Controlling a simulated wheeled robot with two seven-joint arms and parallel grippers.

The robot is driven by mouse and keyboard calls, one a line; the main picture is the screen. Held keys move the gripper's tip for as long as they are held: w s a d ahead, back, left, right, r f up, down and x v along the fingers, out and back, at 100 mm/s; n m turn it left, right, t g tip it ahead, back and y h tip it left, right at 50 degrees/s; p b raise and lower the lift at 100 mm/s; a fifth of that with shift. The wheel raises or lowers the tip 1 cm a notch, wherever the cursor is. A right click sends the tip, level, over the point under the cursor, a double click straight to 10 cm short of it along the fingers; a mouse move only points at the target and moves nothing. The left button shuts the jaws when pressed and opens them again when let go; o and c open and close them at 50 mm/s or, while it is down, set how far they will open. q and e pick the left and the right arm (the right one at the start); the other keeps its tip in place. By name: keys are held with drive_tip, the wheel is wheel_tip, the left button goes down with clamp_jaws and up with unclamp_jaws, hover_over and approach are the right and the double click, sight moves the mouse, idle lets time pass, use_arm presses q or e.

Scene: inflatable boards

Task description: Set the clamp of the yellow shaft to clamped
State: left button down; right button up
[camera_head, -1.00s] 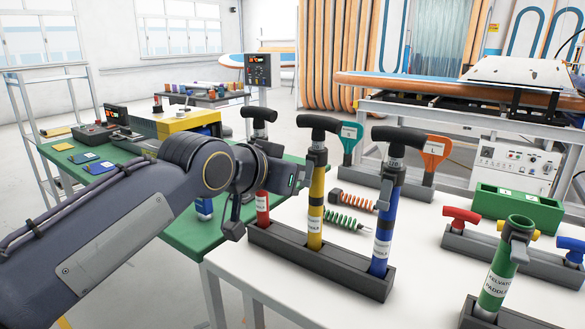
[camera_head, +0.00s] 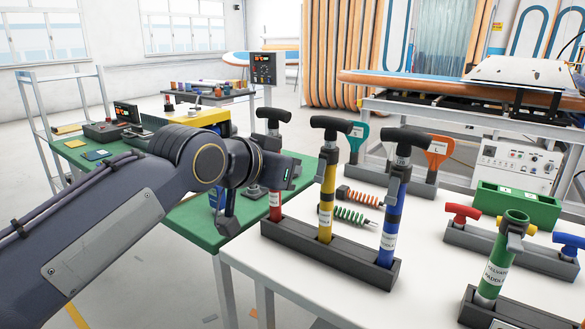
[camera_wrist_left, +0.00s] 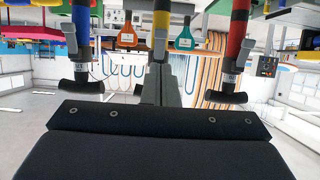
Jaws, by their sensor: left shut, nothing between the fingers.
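The yellow shaft (camera_head: 326,208) stands upright in a dark rack, between a red shaft (camera_head: 275,205) and a blue shaft (camera_head: 391,225). It has a black T-handle (camera_head: 331,123) and a grey clamp (camera_head: 321,166) near its top; the clamp's setting is too small to tell. My left gripper (camera_head: 302,165) is shut and empty, just left of the yellow shaft near clamp height. The wrist view is upside down: my shut fingers (camera_wrist_left: 167,85) point at the yellow shaft (camera_wrist_left: 161,22), and contact is unclear. My right gripper is not in view.
The rack (camera_head: 330,252) sits on a white table (camera_head: 420,308). Orange and green springs lie behind it. A green tube (camera_head: 495,268) in another rack stands at the front right, near a green box (camera_head: 515,205). The white table's front middle is clear.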

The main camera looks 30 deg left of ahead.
use_arm(q)
drive_tip(key=s, duration=0.8)
drive_tip(key=shift+a, duration=0.35)
drive_tip(key=shift+r, duration=0.1)
drive_tip(key=s+d+f+n+g+h, duration=0.1)
drive_tip(key=s+d+f+g, duration=0.25)
drive_tip(key=f, duration=0.65)
drive_tip(key=s+d+f+n+g+h, duration=0.15)
drive_tip(key=s+f, duration=0.25)
drive_tip(key=f, duration=0.6)
drive_tip(key=s+d+f+g, duration=0.3)
drive_tip(key=s+d+f, duration=0.1)
drive_tip(key=f, duration=0.6)
wheel_tip(320, 180, up, 19)
drive_tip(key=p, duration=1.8)
drive_tip(key=shift+w+a+f, duration=0.2)
drive_tip(key=shift+w+a, duration=0.05)
drive_tip(key=shift+a, duration=0.15)
